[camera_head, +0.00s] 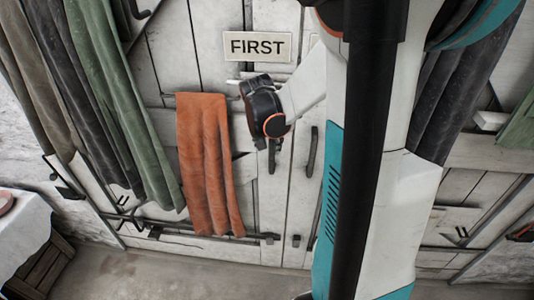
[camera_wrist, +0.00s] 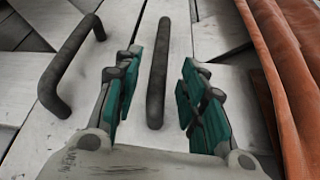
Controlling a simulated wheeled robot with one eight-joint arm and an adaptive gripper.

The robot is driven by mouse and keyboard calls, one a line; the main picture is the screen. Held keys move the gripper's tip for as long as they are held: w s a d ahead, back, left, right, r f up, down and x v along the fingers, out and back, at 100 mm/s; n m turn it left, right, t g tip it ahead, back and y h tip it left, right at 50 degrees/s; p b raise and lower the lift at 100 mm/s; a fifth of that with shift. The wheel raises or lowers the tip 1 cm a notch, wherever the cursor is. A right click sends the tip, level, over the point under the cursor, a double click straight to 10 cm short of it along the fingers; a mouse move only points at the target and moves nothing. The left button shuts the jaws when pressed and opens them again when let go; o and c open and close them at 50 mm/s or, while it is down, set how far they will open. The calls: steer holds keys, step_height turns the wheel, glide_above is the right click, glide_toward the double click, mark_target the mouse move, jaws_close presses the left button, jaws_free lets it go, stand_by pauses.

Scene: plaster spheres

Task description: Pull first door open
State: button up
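The white plank door (camera_head: 265,205) bears a sign reading FIRST (camera_head: 257,46) and looks shut. My gripper (camera_head: 272,158) is in front of it, below the sign and right of an orange cloth. In the wrist view my gripper (camera_wrist: 157,82) is open, with teal finger pads on either side of a dark bar handle (camera_wrist: 158,70). There are gaps between the pads and this handle.
The orange cloth (camera_head: 205,165) hangs close beside my gripper and shows at the right in the wrist view (camera_wrist: 280,70). Green and dark cloths (camera_head: 115,110) hang further left. A covered table (camera_head: 22,228) stands at far left. Bare floor (camera_head: 170,272) shows below the door.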

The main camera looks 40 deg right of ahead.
mark_target(271, 150)
steer(key=b+x, duration=0.1)
steer(key=x, duration=0.6)
steer(key=shift+f+b, duration=0.3)
steer(key=shift+f, duration=0.1)
steer(key=shift+w, duration=0.1)
jaws_close()
